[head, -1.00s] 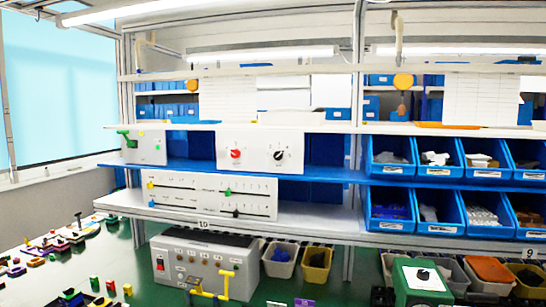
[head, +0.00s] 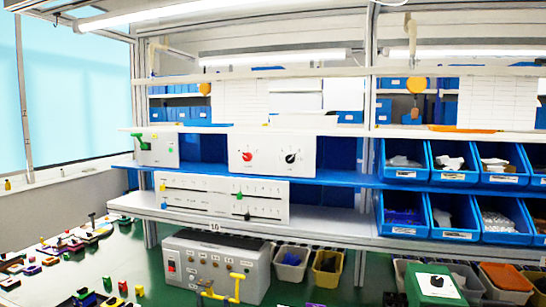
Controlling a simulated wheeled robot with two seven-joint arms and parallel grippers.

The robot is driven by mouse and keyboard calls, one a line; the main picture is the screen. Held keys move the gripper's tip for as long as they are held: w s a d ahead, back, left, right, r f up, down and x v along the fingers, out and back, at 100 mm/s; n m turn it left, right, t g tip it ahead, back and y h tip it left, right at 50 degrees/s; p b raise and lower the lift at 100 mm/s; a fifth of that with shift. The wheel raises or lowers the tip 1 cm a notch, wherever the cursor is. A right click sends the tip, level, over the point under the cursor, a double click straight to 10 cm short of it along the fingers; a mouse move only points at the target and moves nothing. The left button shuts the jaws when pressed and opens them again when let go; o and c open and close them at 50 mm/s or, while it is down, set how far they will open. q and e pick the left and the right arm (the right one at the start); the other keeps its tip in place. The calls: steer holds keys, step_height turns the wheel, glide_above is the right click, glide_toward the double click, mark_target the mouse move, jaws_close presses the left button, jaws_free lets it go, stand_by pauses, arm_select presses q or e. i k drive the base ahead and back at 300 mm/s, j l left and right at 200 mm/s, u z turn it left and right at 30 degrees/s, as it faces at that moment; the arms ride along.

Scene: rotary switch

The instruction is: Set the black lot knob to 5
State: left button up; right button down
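A black knob (head: 291,157) sits on the right half of a white panel (head: 271,141) on the blue shelf. A red knob (head: 247,157) is on the left half of the same panel. Marks ring both knobs, but they are too small to read, so I cannot tell the black knob's setting. No label shows clearly which one is the lot knob. Neither of my grippers is in view.
A slider panel (head: 214,198) stands on the shelf below. A grey control box (head: 209,265) with a yellow handle is on the green bench. Blue bins (head: 457,233) fill the right shelves. Small coloured parts lie at the lower left.

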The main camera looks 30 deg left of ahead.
mark_target(290, 159)
steer(key=u, duration=0.85)
